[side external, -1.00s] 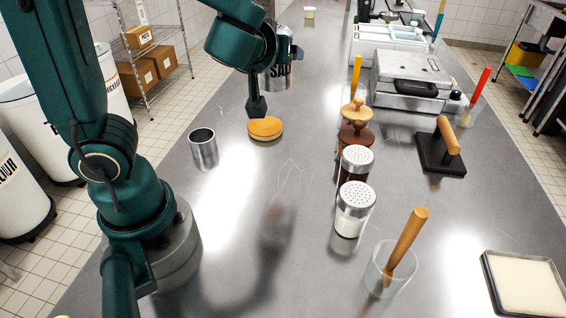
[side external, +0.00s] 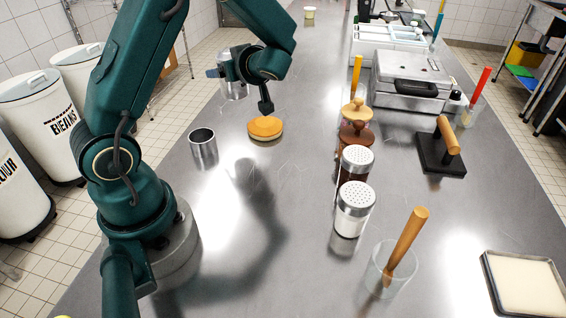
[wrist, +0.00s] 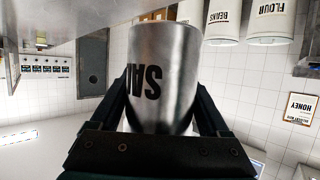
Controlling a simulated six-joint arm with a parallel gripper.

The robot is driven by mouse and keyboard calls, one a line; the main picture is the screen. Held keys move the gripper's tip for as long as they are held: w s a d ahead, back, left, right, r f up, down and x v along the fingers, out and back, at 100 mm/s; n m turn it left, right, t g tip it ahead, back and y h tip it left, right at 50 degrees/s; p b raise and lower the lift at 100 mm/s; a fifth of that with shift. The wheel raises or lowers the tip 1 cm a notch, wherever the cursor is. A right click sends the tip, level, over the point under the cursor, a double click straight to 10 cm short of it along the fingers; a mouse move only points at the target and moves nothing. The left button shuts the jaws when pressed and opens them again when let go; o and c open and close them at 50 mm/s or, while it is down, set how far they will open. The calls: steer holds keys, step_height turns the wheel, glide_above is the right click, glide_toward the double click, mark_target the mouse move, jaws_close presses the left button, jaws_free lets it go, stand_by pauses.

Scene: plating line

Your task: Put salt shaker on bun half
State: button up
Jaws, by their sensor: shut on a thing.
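The metal salt shaker (side external: 235,89) is a shiny steel cylinder, held in the air to the upper left of the bun half. My gripper (side external: 231,70) is shut around it. In the wrist view the shaker (wrist: 165,60) fills the space between the two dark fingers of my gripper (wrist: 163,100), with part of its black lettering showing. The bun half (side external: 265,128) is a round golden disc lying on the steel counter. The shaker is clear of it. A dark part of my arm hangs just behind the bun in the side view.
An open steel cup (side external: 203,149) stands left of the bun half. Two glass shakers with metal lids (side external: 354,207) (side external: 356,159), a brown wooden-topped item (side external: 356,134) and a glass with a wooden pestle (side external: 391,268) stand to the right. Counter in front of the bun is clear.

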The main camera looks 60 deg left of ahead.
steer(key=w+d+f, duration=0.1)
steer(key=w, duration=0.1)
steer(key=w+d+f, duration=0.2)
steer(key=w, duration=0.1)
steer(key=shift+w+f, duration=0.3)
steer(key=shift+f, duration=2.1)
steer(key=shift+f, duration=0.15)
steer(key=o, duration=1.4)
